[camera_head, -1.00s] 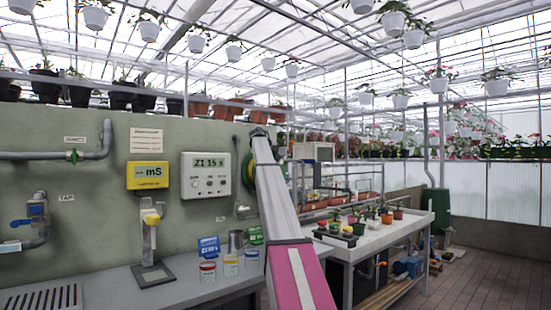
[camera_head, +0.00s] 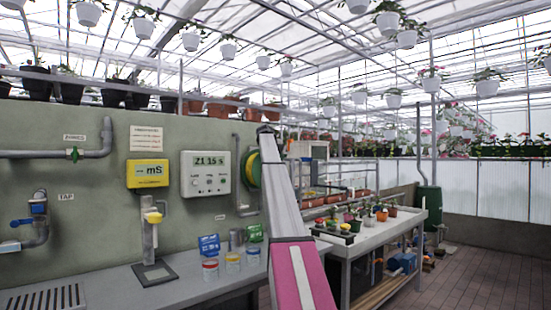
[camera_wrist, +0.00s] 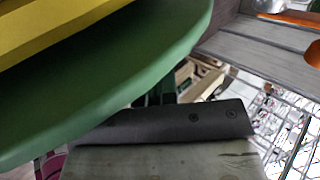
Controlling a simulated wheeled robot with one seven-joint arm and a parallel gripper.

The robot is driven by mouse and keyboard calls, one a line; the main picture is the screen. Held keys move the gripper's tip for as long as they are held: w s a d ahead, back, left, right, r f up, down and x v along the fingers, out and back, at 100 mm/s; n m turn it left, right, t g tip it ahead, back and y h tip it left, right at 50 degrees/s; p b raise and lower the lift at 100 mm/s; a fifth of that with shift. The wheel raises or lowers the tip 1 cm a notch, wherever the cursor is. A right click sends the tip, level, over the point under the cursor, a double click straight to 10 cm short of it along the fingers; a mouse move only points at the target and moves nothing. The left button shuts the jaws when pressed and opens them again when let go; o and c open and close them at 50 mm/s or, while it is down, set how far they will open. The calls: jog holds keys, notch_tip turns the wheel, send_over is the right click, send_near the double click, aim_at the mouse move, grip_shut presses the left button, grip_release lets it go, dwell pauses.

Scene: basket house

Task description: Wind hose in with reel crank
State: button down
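The hose reel (camera_head: 252,170), a green disc with yellow, is on the wall right of the white display box, partly hidden behind my arm. In the wrist view, the reel's green rim (camera_wrist: 130,85) and yellow part (camera_wrist: 45,30) fill the upper left, very close. The crank cannot be made out, nor any clear length of hose. The far end of my arm (camera_head: 266,132) reaches up beside the reel in the head view. A dark grey bar with two screws (camera_wrist: 170,122) crosses the lower wrist view; whether it belongs to my gripper is unclear. My fingertips cannot be made out.
A grey counter (camera_head: 110,290) along the wall holds a stand (camera_head: 150,240) and several small pots. The wall carries a yellow meter (camera_head: 147,173), a display box (camera_head: 206,173) and a tap (camera_head: 38,210). A potting table (camera_head: 385,232) stands right. Floor (camera_head: 480,280) is clear there.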

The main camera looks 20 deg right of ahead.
jog(key=shift+w+d+f+y, duration=0.15)
jog(key=shift+w+d+y, duration=0.15)
jog(key=shift+d+y, duration=0.4)
jog(key=shift+f+g, duration=0.25)
jog(key=shift+g, duration=0.05)
jog(key=shift+w+d+f, duration=0.15)
jog(key=shift+d+f, duration=0.4)
jog(key=shift+d, duration=0.05)
jog(key=f+y, duration=0.1)
jog(key=d+y, duration=0.1)
jog(key=f+g+y, duration=0.1)
jog(key=shift+w+d+f, duration=0.15)
jog(key=shift+w+f, duration=0.1)
jog(key=shift+f, duration=0.05)
jog(key=shift+d+f, duration=0.1)
jog(key=shift+f, duration=0.05)
